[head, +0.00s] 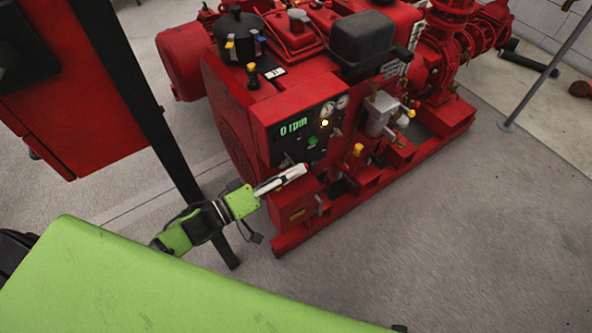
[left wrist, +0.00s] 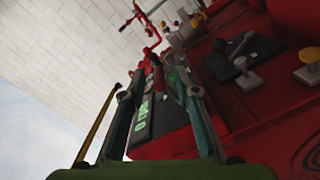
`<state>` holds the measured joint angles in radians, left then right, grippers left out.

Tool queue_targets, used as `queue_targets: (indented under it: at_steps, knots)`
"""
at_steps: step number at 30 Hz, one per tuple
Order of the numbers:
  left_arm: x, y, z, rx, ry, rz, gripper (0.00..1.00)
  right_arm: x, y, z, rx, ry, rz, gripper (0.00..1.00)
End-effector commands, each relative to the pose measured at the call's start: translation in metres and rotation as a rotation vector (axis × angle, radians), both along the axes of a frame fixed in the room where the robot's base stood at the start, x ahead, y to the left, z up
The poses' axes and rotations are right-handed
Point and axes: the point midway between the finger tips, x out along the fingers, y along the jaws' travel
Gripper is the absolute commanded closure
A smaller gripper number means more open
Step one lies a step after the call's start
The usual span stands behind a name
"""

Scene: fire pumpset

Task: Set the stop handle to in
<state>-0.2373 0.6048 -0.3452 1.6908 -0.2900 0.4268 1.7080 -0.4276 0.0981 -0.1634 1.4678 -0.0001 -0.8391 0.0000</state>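The red pumpset engine (head: 235,110) carries a dark control panel (head: 308,130) whose green display reads 0 rpm. I cannot make out the stop handle for certain; the lower panel edge is partly hidden by my gripper. My left gripper (head: 300,171) is just in front of the panel's lower edge, above a red box (head: 295,207). In the left wrist view its two fingers (left wrist: 160,72) stand apart, with the panel (left wrist: 146,116) and red parts showing between and beyond them. I see nothing clearly held. My right gripper is not in view.
Yellow-topped fittings (head: 358,150) stick up right of the panel. A red cabinet (head: 75,90) on a dark post (head: 150,115) stands at left, close to my arm. The concrete floor (head: 450,240) at right is clear.

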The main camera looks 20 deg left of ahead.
Motion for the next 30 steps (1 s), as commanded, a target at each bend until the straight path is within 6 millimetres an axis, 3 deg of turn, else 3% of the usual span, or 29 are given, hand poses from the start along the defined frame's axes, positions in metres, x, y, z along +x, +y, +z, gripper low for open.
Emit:
queue_targets:
  at_steps: [4, 14, 18, 27, 30]
  knots:
    - [0.01, -0.008, 0.0, 0.001, -0.001, 0.0, 0.71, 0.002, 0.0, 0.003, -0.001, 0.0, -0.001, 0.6]
    - [0.013, -0.01, 0.0, 0.001, 0.001, 0.001, 0.71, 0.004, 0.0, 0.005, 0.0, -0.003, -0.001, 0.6]
    - [0.012, -0.01, 0.0, 0.001, 0.001, 0.001, 1.0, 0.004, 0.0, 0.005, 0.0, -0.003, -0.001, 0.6]
    - [0.016, -0.005, 0.001, 0.005, -0.001, 0.0, 1.0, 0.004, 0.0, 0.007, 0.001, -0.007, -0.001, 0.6]
    - [0.023, 0.004, 0.001, 0.007, -0.003, 0.0, 1.0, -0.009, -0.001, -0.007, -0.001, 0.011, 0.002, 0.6]
